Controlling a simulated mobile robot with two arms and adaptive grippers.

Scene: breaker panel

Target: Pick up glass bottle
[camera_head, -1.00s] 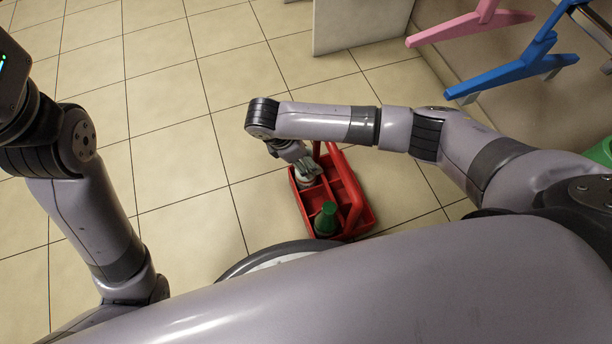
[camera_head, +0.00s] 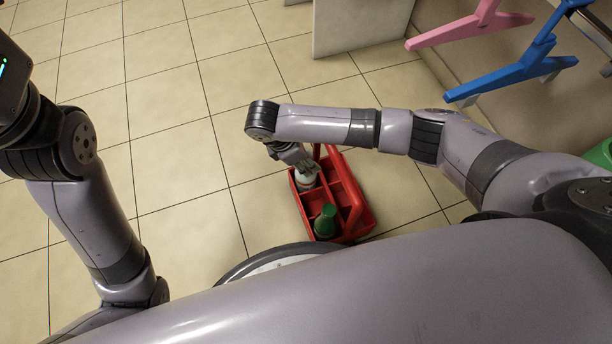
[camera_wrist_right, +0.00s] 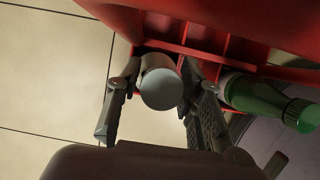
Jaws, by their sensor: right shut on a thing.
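A red carrier (camera_head: 359,187) stands on the floor below my right arm, with a middle handle and compartments. A pale, round-topped bottle (camera_head: 306,182) sits in its far left compartment. My right gripper (camera_head: 304,168) reaches down to it. In the right wrist view the two fingers of the gripper (camera_wrist_right: 160,76) are on either side of the pale bottle (camera_wrist_right: 161,88), shut on it. A green bottle (camera_head: 325,221) stands in the near compartment and also shows in the right wrist view (camera_wrist_right: 268,101). I cannot tell which bottle is glass. My left gripper is out of view.
The tiled floor (camera_head: 170,165) is clear left of the carrier. A pale cabinet or panel (camera_head: 355,25) stands at the back. Pink (camera_head: 470,25) and blue (camera_head: 515,65) supports stand at the upper right, and a green object (camera_head: 600,153) is at the right edge.

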